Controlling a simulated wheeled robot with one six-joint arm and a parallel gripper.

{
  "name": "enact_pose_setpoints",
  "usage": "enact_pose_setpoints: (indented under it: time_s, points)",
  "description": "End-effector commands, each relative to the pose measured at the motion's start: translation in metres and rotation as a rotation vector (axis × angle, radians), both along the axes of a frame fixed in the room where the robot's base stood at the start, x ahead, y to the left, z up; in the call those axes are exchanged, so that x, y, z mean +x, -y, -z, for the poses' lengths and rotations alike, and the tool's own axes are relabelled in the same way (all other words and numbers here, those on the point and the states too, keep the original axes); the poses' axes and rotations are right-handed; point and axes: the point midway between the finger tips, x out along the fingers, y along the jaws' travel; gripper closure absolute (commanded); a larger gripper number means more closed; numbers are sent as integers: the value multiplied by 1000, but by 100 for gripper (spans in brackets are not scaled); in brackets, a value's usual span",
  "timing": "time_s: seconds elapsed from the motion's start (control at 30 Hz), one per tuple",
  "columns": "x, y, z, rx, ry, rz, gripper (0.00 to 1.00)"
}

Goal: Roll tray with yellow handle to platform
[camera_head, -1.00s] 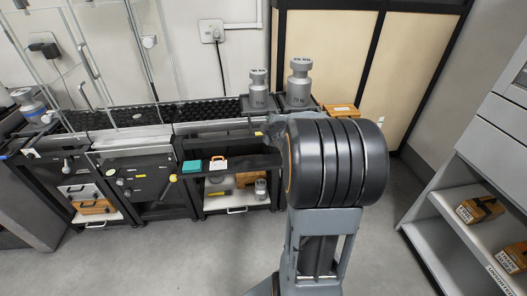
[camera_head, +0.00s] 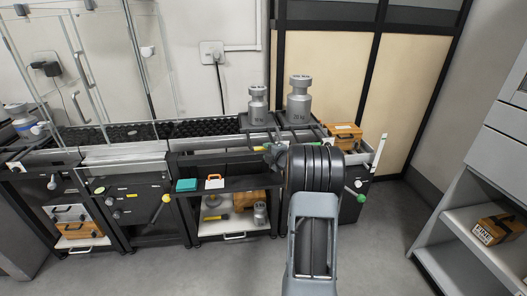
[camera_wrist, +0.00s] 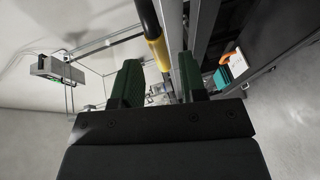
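A yellow handle (camera_head: 258,149) shows at the bench front, just left of my gripper (camera_head: 275,156) in the head view. Behind it, a dark tray (camera_head: 247,127) carries a grey weight (camera_head: 258,104), and a larger 20 kg weight (camera_head: 299,102) stands to its right. I cannot tell which tray the handle belongs to. In the wrist view, my gripper (camera_wrist: 160,76) has its two green fingers apart. A black bar with a yellow section (camera_wrist: 157,48) lies across the gap between them, and no grip on it shows. My arm hides part of the bench front.
A black textured track (camera_head: 160,130) runs left along the bench. A wooden box (camera_head: 344,131) sits on the right end. An open shelf (camera_head: 470,228) stands right; the floor between is clear.

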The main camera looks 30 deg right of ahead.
Motion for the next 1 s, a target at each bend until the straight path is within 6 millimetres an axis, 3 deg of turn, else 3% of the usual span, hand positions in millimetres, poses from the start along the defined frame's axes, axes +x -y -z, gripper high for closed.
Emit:
enact_pose_setpoints:
  time_s: [0.3,0.73,1.0]
  points:
    - [35,1,7,1,0,-1,61]
    - [40,1,8,1,-1,0,61]
    - [40,2,8,1,0,0,87]
